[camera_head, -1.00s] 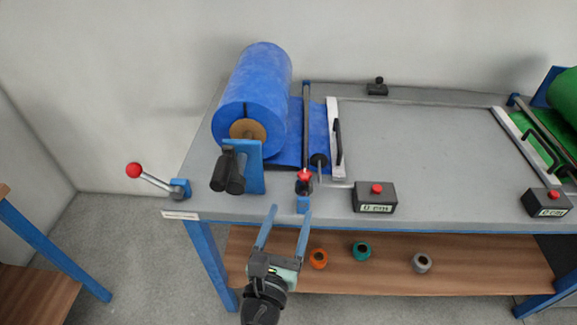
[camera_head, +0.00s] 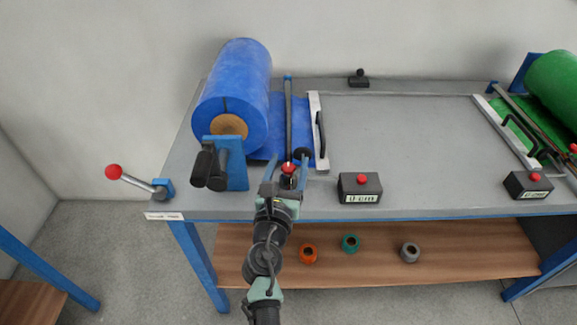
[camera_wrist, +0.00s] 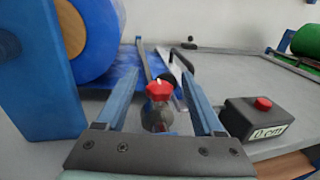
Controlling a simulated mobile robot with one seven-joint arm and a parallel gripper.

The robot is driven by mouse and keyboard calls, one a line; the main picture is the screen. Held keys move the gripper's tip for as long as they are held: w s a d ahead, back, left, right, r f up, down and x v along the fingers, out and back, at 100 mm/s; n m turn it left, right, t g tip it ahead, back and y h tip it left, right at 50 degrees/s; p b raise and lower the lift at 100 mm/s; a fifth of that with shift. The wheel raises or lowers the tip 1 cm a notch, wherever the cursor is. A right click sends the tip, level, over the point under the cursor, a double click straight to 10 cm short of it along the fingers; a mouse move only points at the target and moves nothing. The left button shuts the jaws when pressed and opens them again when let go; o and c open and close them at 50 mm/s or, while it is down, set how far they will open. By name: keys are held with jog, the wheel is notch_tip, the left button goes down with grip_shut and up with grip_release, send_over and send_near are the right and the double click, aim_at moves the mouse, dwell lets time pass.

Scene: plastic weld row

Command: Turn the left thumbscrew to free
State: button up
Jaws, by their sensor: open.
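The left thumbscrew appears as a red-topped knob with a pale mark on a grey body (camera_head: 288,169). It stands at the table's front edge, at the near end of a dark bar. In the wrist view the red knob (camera_wrist: 158,90) lies between my two blue fingers. My gripper (camera_head: 289,160) is open, with one finger on each side of the knob. Gaps show on both sides in the wrist view (camera_wrist: 160,74), so I see no grip on it. The knob's lower mount is partly hidden behind my gripper.
A blue roll (camera_head: 235,88) on a blue bracket (camera_head: 236,176) stands left of my gripper. A black button box (camera_head: 360,188) with a red button is close on the right. A red-ball lever (camera_head: 114,171) is at the far left. The grey tabletop (camera_head: 410,140) is mostly clear.

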grip_shut()
dwell(0.3)
